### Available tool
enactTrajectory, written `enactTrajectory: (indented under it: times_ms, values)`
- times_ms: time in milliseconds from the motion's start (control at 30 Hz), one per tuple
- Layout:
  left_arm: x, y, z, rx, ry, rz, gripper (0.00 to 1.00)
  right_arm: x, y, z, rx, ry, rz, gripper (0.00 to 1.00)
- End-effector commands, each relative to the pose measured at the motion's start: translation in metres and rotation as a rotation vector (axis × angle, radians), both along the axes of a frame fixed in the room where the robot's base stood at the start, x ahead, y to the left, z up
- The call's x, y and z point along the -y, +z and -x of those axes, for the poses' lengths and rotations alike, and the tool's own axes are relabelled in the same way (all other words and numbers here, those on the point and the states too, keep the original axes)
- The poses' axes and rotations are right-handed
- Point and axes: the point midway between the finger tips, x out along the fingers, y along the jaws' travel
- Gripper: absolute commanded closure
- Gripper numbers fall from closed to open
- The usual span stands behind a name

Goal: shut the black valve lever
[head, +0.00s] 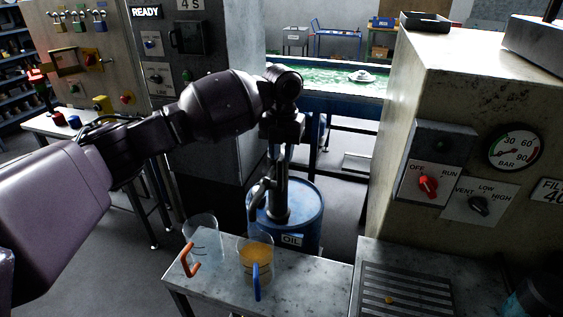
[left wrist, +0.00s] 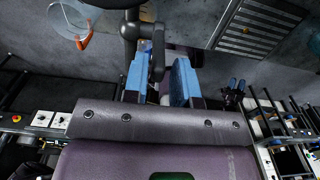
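The blue oil drum (head: 312,220) stands behind the metal table with a dark upright valve pipe (head: 279,198) on its top. A black lever (left wrist: 157,60) shows between the fingers in the left wrist view. In the head view my gripper hides the lever's upper part. My left gripper (head: 281,155) points down over the pipe. Its blue fingers (left wrist: 160,82) are open, one on each side of the lever, with a gap seen on the right. A small dark shape with blue prongs (left wrist: 236,87) in the left wrist view may be my right gripper; I cannot tell its state.
A clear jug with an orange handle (head: 201,233) and a jug of amber liquid with a blue handle (head: 256,258) stand on the table (head: 310,278) in front of the drum. A slotted grate (head: 405,290) lies right of them. A gauge cabinet (head: 460,110) stands at right.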

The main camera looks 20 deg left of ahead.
Motion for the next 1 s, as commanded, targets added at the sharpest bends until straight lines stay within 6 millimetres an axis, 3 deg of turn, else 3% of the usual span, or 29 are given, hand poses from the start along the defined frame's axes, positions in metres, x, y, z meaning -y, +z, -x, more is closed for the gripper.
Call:
enactTrajectory:
  times_ms: [200, 400, 1000]
  values:
    - [0.0, 0.042, -0.001, 0.004, 0.001, -0.001, 0.74, 0.0, -0.002, -0.002, 0.008, 0.001, 0.001, 0.6]
    - [0.0, 0.067, -0.002, 0.002, 0.002, 0.0, 0.74, -0.001, 0.001, -0.005, 0.019, 0.002, 0.0, 0.6]
    - [0.0, 0.076, -0.002, 0.001, 0.001, 0.0, 0.74, -0.001, -0.001, -0.006, 0.016, 0.003, 0.0, 0.6]
